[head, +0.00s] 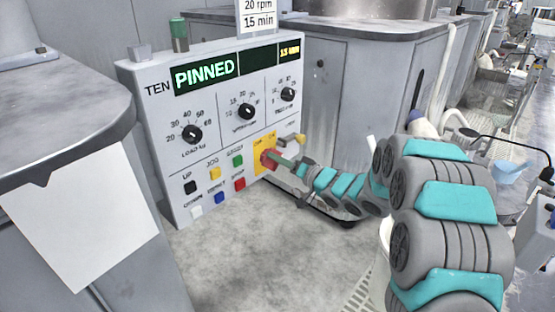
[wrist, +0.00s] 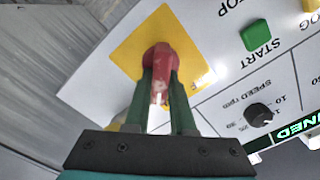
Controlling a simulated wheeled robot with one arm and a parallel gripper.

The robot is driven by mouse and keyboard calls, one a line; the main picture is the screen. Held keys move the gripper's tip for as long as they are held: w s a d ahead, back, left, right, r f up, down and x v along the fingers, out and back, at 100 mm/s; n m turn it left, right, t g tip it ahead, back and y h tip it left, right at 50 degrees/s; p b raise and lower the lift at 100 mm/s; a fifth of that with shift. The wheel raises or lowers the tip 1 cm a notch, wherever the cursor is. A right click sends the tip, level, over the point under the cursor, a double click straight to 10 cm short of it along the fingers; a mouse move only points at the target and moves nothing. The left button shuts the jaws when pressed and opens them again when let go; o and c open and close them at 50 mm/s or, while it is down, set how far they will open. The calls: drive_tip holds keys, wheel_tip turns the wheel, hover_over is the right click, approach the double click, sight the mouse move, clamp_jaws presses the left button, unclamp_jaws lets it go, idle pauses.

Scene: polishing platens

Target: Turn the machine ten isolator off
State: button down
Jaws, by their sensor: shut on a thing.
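The machine ten control panel (head: 210,130) stands on the left of the head view, labelled TEN, with a lit display (head: 205,76) reading PINNED. The isolator is a red rotary handle (head: 267,158) on a yellow plate (head: 264,141) at the panel's lower right. In the wrist view the red handle (wrist: 160,70) sits on the yellow plate (wrist: 133,47), pointing toward my gripper. My gripper (wrist: 160,92) is shut on the red handle, one green finger on each side; it also shows in the head view (head: 274,160). Part of the plate's lettering is hidden by the fingers.
Coloured push buttons (head: 238,160) and black knobs (head: 246,111) lie left of and above the isolator. A green START button (wrist: 256,35) is near my gripper. A grey cabinet (head: 335,100) stands behind. A white sheet (head: 82,220) hangs at the left.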

idle(0.4)
drive_tip(key=n+b, duration=0.2)
drive_tip(key=n, duration=0.2)
drive_tip(key=shift+s+n, duration=0.1)
drive_tip(key=shift+n, duration=0.3)
drive_tip(key=n+b, duration=0.2)
drive_tip(key=n, duration=0.1)
drive_tip(key=shift+s+a+n, duration=0.1)
drive_tip(key=shift+n, duration=0.3)
drive_tip(key=n+b, duration=0.3)
drive_tip(key=n, duration=0.2)
drive_tip(key=shift+s+a+f+b, duration=0.1)
drive_tip(key=shift+s+a+b, duration=0.05)
drive_tip(key=shift+b, duration=0.25)
drive_tip(key=shift+s+a+n+b, duration=0.1)
drive_tip(key=shift+n+b, duration=1.3)
drive_tip(key=shift+n, duration=0.7)
drive_tip(key=c, duration=0.8)
unclamp_jaws()
drive_tip(key=shift+o, duration=0.2)
